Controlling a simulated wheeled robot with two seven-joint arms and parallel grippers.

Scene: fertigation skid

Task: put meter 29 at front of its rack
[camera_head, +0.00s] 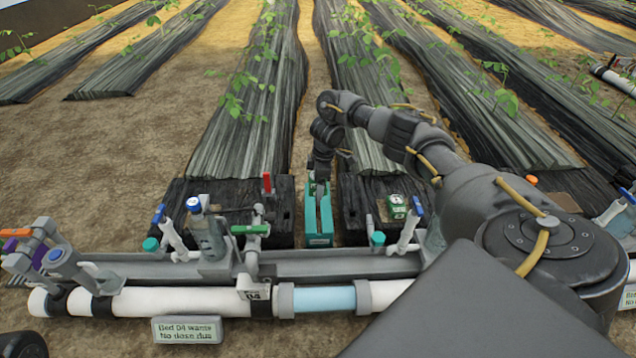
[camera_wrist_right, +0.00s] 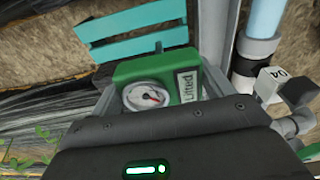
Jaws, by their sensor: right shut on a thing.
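In the head view my right gripper (camera_head: 319,178) points down at the far end of a teal rack (camera_head: 319,239), and the held meter is mostly hidden there. In the wrist view the teal slatted rack (camera_wrist_right: 130,38) lies just beyond the meter, apart from it in the picture. Whether they touch, I cannot tell.
A second green box (camera_head: 397,206) sits on the dark block right of the rack. A red-handled valve (camera_head: 267,184) and a green-handled valve (camera_head: 251,229) stand left. A grey rail (camera_head: 330,265) and white pipe (camera_head: 190,302) run in front, with a sign (camera_head: 187,330) below.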

